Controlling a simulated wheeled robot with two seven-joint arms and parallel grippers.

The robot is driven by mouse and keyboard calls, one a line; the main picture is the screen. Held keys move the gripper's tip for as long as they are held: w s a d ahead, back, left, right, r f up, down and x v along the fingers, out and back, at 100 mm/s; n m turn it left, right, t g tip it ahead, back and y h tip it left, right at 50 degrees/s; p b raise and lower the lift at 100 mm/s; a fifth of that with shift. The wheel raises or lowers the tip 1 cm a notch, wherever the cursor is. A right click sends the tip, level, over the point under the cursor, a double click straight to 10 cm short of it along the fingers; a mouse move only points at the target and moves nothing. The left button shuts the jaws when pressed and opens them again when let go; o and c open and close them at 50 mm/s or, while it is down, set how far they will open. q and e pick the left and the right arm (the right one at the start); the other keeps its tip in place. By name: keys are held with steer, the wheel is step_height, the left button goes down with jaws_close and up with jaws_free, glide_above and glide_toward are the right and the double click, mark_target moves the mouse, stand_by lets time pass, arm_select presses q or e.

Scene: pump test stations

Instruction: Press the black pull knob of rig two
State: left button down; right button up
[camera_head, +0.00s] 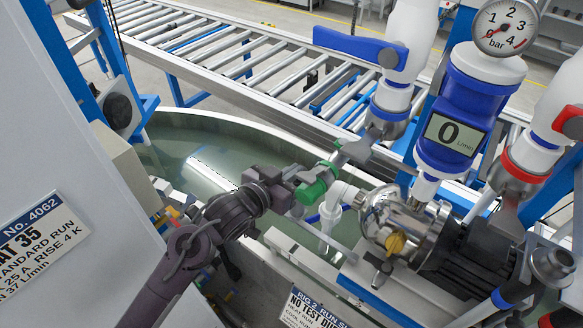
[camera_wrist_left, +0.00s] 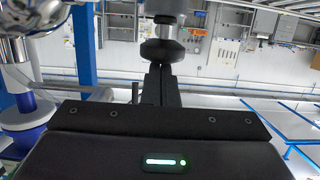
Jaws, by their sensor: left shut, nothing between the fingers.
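Rig two carries a sign reading "RIG 2" (camera_head: 310,310) below a steel pump (camera_head: 382,215) with a black motor (camera_head: 470,255). My left gripper (camera_head: 297,173) reaches in from the lower left, beside the green collar (camera_head: 318,184) on the pump's inlet side. Its fingers are shut and empty. In the left wrist view a black round knob (camera_wrist_left: 162,51) on a grey stem lies straight ahead of the shut fingertips (camera_wrist_left: 158,70). I cannot tell whether they touch it. In the head view I cannot pick this knob out clearly. My right gripper is not in view.
A water tank (camera_head: 190,140) lies behind my left arm, with a roller conveyor (camera_head: 230,60) beyond. Valves with a blue handle (camera_head: 355,46) and a red handle (camera_head: 570,122), a flow meter (camera_head: 455,136) and a gauge (camera_head: 506,27) rise on the right. A grey panel (camera_head: 70,180) stands left.

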arm_select(q)
steer(key=r+v, duration=0.2)
steer(key=v, duration=0.8)
steer(key=shift+r, duration=0.35)
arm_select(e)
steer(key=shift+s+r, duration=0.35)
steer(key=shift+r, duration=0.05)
